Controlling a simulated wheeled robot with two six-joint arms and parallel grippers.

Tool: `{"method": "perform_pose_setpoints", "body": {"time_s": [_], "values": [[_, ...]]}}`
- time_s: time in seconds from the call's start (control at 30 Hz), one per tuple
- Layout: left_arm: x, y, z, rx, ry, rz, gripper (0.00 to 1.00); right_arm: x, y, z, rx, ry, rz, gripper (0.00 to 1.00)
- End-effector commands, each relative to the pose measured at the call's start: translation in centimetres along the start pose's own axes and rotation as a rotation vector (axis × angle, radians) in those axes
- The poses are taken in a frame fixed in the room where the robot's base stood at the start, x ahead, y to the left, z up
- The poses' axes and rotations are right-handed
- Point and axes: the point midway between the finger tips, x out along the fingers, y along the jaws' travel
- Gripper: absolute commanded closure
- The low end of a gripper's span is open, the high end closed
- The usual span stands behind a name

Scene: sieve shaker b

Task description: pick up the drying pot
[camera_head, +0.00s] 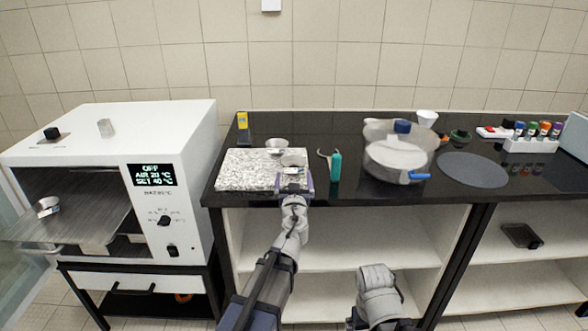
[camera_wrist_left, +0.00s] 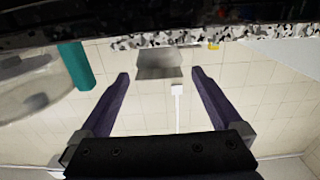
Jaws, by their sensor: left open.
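A small metal pot (camera_head: 293,160), which looks like the drying pot, stands on the speckled stone slab (camera_head: 240,172) near its right edge. My left gripper (camera_head: 293,176) is directly in front of it and partly hides its lower side. In the left wrist view, which is upside down, the grey pot (camera_wrist_left: 159,64) lies between the two open fingertips, with clear gaps on both sides. The fingers do not appear to touch it. A second metal bowl (camera_head: 277,145) sits farther back on the slab. My right gripper is out of view; only part of that arm shows.
A teal-handled tool (camera_head: 335,167) stands just right of the slab. A sieve shaker (camera_head: 394,157) with a clear lid is farther right.

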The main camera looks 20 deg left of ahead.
Motion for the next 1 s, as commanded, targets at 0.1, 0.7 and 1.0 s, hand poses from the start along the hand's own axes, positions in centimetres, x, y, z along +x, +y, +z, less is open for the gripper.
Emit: {"method": "perform_pose_setpoints", "body": {"time_s": [0.1,0.7,1.0], "values": [[1.4,0.1,-0.3,0.0,0.0,-0.001,0.0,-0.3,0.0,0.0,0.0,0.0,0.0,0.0],[4.9,0.2,-0.5,0.0,0.0,0.0,0.1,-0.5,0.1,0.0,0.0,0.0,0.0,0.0],[4.9,0.2,-0.5,0.0,0.0,0.0,0.44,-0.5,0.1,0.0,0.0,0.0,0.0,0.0]]}}
